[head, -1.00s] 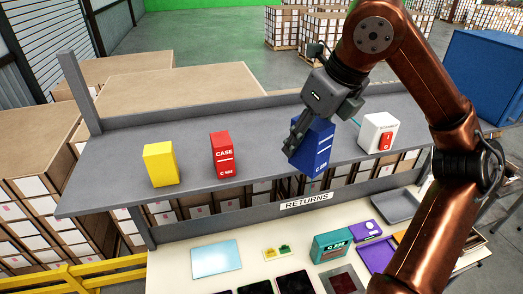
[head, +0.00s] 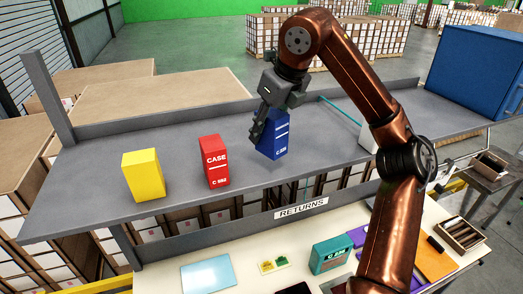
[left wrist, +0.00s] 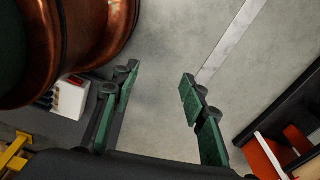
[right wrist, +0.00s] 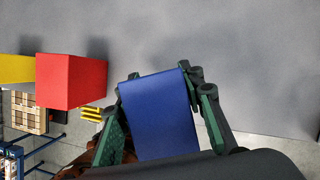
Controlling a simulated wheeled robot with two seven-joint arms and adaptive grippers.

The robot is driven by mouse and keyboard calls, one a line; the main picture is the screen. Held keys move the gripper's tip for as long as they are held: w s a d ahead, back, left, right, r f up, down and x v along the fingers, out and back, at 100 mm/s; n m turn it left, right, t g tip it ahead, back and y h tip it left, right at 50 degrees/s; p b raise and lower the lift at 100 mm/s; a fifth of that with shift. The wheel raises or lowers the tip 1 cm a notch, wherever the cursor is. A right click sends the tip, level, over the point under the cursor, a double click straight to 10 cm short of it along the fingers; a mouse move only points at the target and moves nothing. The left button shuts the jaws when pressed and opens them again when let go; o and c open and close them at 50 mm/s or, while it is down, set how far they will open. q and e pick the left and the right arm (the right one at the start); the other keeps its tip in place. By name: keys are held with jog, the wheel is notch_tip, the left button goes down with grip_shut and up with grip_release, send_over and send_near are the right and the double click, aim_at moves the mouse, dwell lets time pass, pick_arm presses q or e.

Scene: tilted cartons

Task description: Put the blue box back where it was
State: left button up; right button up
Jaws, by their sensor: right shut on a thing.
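The blue box (head: 274,138) is upright and tilted a little over the grey shelf (head: 100,180), to the right of the red case box (head: 214,163). My right gripper (head: 262,122) is shut on it from above. In the right wrist view the blue box (right wrist: 160,115) sits between both fingers (right wrist: 158,90). I cannot tell whether its base touches the shelf. My left gripper (left wrist: 160,75) is open and empty, seen only in the left wrist view.
A yellow box (head: 143,175) stands left of the red one. A white box (head: 367,138) stands to the right, mostly hidden by my right arm. Below, a table under the RETURNS sign (head: 301,209) holds a teal box (head: 330,255) and other items. The shelf between blue and white is clear.

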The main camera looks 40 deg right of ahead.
jog(key=shift+w+d+f, duration=0.1)
jog(key=shift+w+f, duration=0.25)
jog(key=shift+f, duration=0.1)
jog(key=shift+w+d+f+p, duration=0.1)
jog(key=shift+w+f+p, duration=0.1)
jog(key=shift+f+p, duration=0.1)
jog(key=x, duration=0.3)
jog(key=shift+s+f, duration=0.3)
pick_arm(q)
jog(key=shift+w+r, duration=0.2)
jog(key=shift+w, duration=0.1)
pick_arm(e)
jog(key=shift+s, duration=0.15)
jog(key=shift+f, duration=0.1)
jog(key=shift+f, duration=0.15)
jog(key=o, duration=1.3)
jog(key=shift+d, duration=0.1)
jog(key=shift+c, duration=0.2)
pick_arm(q)
jog(key=shift+w, duration=0.25)
